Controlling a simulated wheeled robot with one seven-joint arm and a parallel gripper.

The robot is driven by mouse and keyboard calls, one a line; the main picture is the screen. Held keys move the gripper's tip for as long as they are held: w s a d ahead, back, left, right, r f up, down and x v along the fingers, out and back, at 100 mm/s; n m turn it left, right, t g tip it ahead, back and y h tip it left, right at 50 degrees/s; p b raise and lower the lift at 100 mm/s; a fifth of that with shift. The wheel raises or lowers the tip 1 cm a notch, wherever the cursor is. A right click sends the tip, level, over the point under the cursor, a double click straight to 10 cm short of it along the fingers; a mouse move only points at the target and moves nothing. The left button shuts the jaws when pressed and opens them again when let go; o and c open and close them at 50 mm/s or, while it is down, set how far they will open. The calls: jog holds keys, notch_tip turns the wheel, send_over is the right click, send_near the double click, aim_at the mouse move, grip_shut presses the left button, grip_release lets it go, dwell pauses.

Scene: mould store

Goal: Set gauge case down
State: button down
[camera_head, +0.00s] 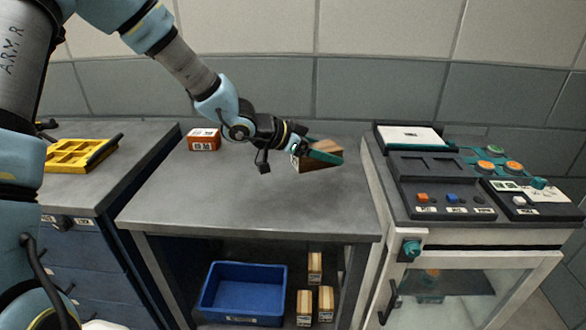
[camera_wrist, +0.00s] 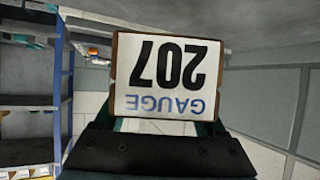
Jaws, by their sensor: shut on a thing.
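The gauge case (camera_head: 318,159) is a brown box held by my gripper (camera_head: 322,154) above the right part of the grey workbench (camera_head: 255,205). In the wrist view the gauge case (camera_wrist: 165,80) shows a white label reading "GAUGE 207", upside down, and fills the middle of the picture. My gripper (camera_wrist: 165,130) is shut on it, with green fingers along its sides. In the head view the case looks tilted. I cannot tell whether its underside touches the bench top.
An orange-brown labelled box (camera_head: 204,139) stands at the bench's back left. A blue bin (camera_head: 242,292) and several small boxes (camera_head: 315,268) are on the shelf below. A yellow tray (camera_head: 75,155) is on the left cabinet; a control panel (camera_head: 445,185) is at right. The bench's front middle is clear.

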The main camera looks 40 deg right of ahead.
aim_at(323, 189)
notch_tip(323, 189, down, 8)
jog(key=shift+f, duration=0.1)
dwell(0.4)
jog(key=shift+f, duration=0.15)
grip_release()
jog(key=v, duration=1.2)
jog(key=shift+a, duration=0.1)
